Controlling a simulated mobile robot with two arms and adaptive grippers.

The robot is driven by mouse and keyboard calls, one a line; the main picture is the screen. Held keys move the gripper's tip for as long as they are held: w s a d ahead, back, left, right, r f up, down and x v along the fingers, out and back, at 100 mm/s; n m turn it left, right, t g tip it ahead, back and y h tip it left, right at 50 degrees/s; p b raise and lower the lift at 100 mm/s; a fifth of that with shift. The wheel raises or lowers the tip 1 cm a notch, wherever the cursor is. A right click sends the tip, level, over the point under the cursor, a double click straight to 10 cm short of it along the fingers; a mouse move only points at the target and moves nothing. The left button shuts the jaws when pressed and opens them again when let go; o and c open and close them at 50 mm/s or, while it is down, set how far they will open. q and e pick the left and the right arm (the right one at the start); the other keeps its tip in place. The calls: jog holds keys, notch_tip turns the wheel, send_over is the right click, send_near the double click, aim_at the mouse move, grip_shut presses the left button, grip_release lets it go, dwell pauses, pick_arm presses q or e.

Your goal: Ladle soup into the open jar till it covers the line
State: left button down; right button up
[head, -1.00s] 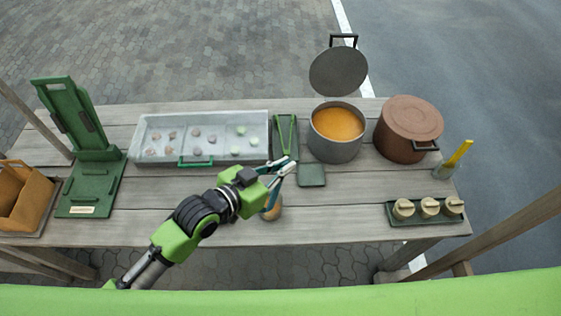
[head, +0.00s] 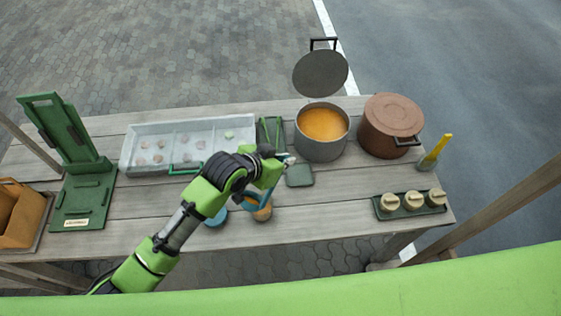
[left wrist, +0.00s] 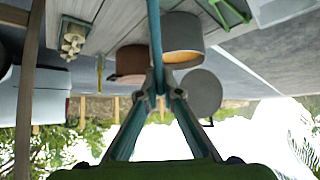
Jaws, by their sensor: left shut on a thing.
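The grey soup pot (head: 321,148) stands open at the back of the table with orange soup (head: 323,124) in it. The open jar (head: 262,213) stands near the front edge and looks orange-brown inside; its line cannot be made out. My left gripper (head: 286,161) is above and behind the jar, shut on the blue ladle (head: 258,199). The ladle slants down to the jar mouth; whether its bowl is in or over the jar I cannot tell. In the left wrist view the fingers (left wrist: 161,84) close on the blue handle (left wrist: 155,40). My right gripper is not in view.
A blue disc (head: 216,218) lies left of the jar. A green pad (head: 299,176) and a compartment tray (head: 141,167) are nearby. A brown lidded pot (head: 388,137) stands right. A green tray (head: 382,211) holds three small lidded pots.

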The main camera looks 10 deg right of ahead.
pick_arm(q)
jog(key=w+d+f+g+y+b, duration=0.5)
jog(key=f, duration=0.2)
jog(key=shift+f, duration=0.2)
dwell(0.8)
jog(key=shift+a, duration=0.15)
dwell(1.5)
